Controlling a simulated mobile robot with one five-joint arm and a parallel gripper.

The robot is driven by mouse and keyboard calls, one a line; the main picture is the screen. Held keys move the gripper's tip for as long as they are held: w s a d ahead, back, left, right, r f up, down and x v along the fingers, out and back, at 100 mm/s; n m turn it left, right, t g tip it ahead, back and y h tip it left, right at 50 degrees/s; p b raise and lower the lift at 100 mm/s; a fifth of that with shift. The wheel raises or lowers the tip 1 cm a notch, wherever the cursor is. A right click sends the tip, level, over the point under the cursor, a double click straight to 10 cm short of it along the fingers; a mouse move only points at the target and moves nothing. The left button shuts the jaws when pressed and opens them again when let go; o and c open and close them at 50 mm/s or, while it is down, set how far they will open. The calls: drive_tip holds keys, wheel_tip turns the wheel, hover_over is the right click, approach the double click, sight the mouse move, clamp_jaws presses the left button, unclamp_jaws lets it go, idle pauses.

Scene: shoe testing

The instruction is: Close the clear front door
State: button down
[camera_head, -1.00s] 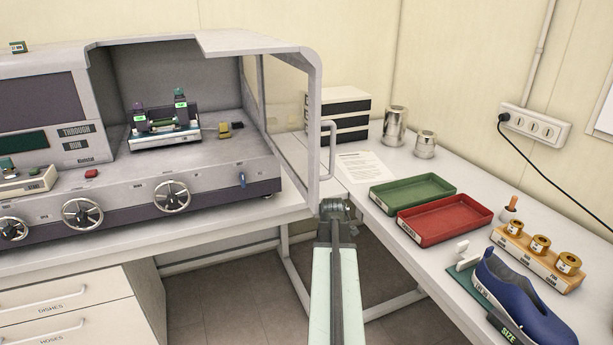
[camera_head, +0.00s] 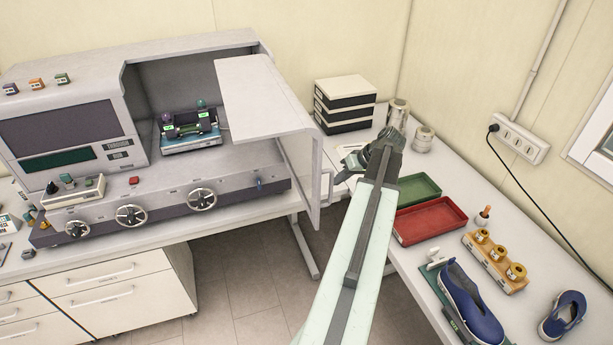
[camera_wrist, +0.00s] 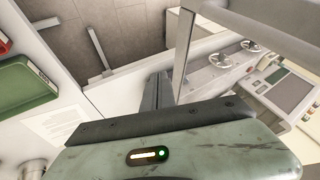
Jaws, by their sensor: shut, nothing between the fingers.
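The clear front door (camera_head: 300,165) hangs at the right end of the grey test machine, standing open, with a grey frame and grey top panel (camera_head: 262,98). Its pale upright handle (camera_head: 328,187) is on the right side. The bay behind it shows a small fixture (camera_head: 190,130). My gripper (camera_head: 362,165) is to the right of the handle in the head view, over the side bench, apart from the handle as far as I can see. In the wrist view my gripper (camera_wrist: 160,88) is shut and empty, with a pale bar, likely door frame, just right of it.
A green tray (camera_head: 418,187) and a red tray (camera_head: 430,222) lie on the side bench, partly behind my arm. Black-and-white boxes (camera_head: 345,103) and metal cups (camera_head: 423,140) stand at the back. A blue shoe (camera_head: 470,305) is nearer. Floor is open between the benches.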

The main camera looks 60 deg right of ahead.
drive_tip(key=w+a+f+b, duration=0.4)
drive_tip(key=w+f+b, duration=0.3)
drive_tip(key=b, duration=0.1)
drive_tip(key=shift+w+a+f, duration=0.35)
drive_tip(key=shift+w+f, duration=0.05)
